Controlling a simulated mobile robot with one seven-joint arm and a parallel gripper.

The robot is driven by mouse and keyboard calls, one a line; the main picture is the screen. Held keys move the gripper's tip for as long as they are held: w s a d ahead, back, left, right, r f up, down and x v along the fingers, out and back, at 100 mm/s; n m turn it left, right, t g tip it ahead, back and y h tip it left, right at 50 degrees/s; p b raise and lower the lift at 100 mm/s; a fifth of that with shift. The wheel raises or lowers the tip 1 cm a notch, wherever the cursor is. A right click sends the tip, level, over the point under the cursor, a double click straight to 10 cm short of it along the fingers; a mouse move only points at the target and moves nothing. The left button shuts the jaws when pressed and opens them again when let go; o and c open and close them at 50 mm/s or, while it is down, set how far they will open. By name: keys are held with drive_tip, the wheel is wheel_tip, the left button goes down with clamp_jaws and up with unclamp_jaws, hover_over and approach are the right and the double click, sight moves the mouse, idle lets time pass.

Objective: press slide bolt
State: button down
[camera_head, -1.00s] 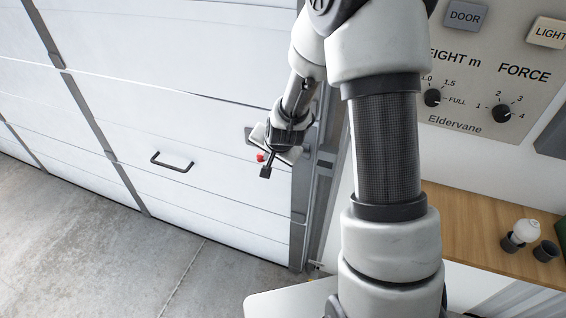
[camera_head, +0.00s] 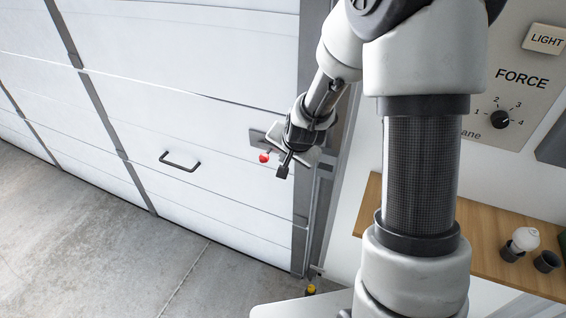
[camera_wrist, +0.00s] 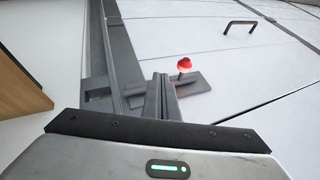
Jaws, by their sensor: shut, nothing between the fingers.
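The slide bolt is on the white garage door near its right edge, with a red knob (camera_head: 264,158) on a grey plate (camera_head: 256,137). My gripper (camera_head: 282,172) is just right of the red knob in the head view, with its fingers shut and empty. In the wrist view the red knob (camera_wrist: 184,64) stands up from the grey bolt plate (camera_wrist: 195,84), just beyond and right of my shut fingertips (camera_wrist: 161,80). The fingers hide part of the bolt. I cannot tell whether they touch it.
A dark pull handle (camera_head: 180,161) is on the door (camera_head: 225,125), left of the bolt. A grey door frame (camera_head: 311,215) runs along the door's right edge. A wooden shelf (camera_head: 480,235) with a white bulb (camera_head: 525,239) and dark cups is at the right. A control panel (camera_head: 535,90) is above it.

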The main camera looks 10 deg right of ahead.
drive_tip(key=v, duration=0.6)
drive_tip(key=shift+a+r, duration=0.25)
drive_tip(key=shift+r, duration=0.05)
drive_tip(key=shift+s, duration=0.1)
drive_tip(key=s+d+r+n, duration=0.1)
drive_tip(key=s+r+n, duration=0.3)
drive_tip(key=s+r, duration=0.5)
drive_tip(key=s+r+n+g+p, duration=0.1)
drive_tip(key=s+r+n, duration=0.3)
drive_tip(key=s+r, duration=0.5)
drive_tip(key=s, duration=0.5)
drive_tip(key=shift+s+d+h, duration=0.35)
drive_tip(key=shift+d+h, duration=0.05)
